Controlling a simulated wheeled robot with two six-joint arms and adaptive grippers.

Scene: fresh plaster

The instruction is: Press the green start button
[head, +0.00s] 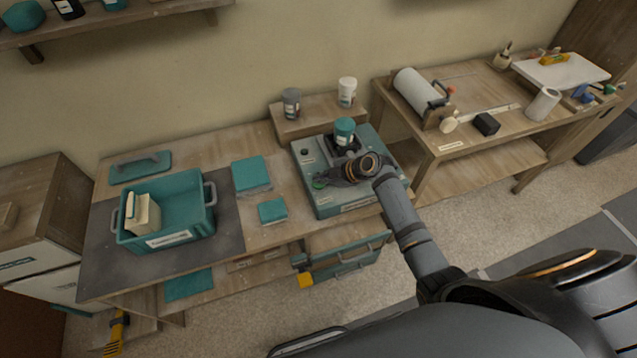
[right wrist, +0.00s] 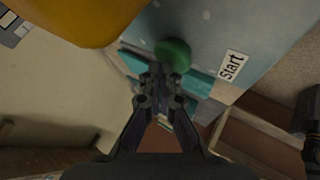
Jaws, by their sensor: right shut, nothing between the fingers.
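The green start button (head: 320,184) sits at the front left corner of the grey-teal machine (head: 375,190). In the right wrist view the round green button (right wrist: 174,52) lies on the machine's pale top, beside a white label reading "Start" (right wrist: 232,66). My right gripper (head: 330,180) is shut and empty, pointing at the button. In the right wrist view its fingertips (right wrist: 160,72) overlap the near edge of the button; I cannot tell whether they touch it. A teal-lidded pot (head: 344,130) stands on the machine. My left gripper is not in view.
A teal crate (head: 168,244) and teal blocks (head: 250,173) stand on the bench to the left. A low wooden riser (head: 318,117) with two pots is behind the machine. Another table (head: 480,125) stands at the right. A yellow-orange form (right wrist: 75,18) fills the right wrist view's upper left.

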